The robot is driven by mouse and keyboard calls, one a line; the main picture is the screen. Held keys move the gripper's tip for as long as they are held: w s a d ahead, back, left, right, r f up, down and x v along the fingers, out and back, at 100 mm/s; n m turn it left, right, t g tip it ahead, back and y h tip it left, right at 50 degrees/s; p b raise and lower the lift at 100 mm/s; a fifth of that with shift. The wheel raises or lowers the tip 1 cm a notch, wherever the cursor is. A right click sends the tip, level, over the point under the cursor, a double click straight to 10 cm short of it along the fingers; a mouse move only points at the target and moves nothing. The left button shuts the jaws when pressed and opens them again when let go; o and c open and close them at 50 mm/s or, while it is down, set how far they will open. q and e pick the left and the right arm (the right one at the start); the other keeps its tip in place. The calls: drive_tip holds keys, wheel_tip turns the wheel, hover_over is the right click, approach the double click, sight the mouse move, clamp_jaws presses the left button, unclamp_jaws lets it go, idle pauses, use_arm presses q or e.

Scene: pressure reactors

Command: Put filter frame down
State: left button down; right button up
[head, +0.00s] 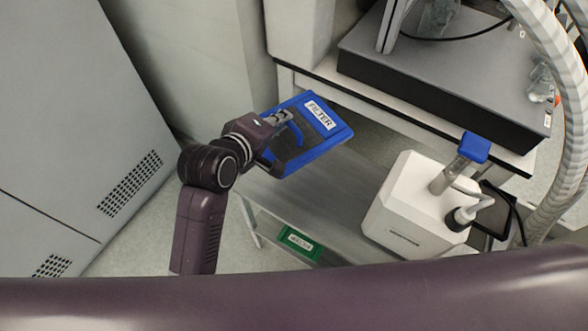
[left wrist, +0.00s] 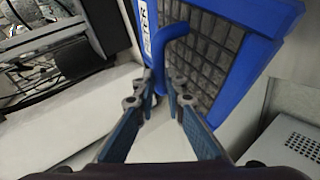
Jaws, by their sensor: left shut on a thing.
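The filter frame (head: 322,152) is a blue rectangular frame with a dark grid and a white "FILTER" label. In the head view it is held tilted above the left part of the grey table (head: 340,200). My left gripper (head: 279,122) is shut on its blue handle. In the left wrist view the filter frame (left wrist: 236,25) fills the upper right, and its curved handle (left wrist: 163,50) runs down between the fingertips of the left gripper (left wrist: 160,88). Whether the frame touches the table cannot be told. My right gripper is not in view.
A white device (head: 405,205) with a blue-topped cylinder stands on the table to the right. A dark platform (head: 440,75) lies behind. A green labelled box (head: 299,243) sits low near the front. Grey cabinets (head: 70,110) stand at left. The table's middle looks clear.

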use_arm(q)
drive_tip(key=shift+f+b, duration=0.75)
drive_tip(key=shift+f, duration=9.1)
drive_tip(key=c, duration=2)
unclamp_jaws()
drive_tip(key=v, duration=1.2)
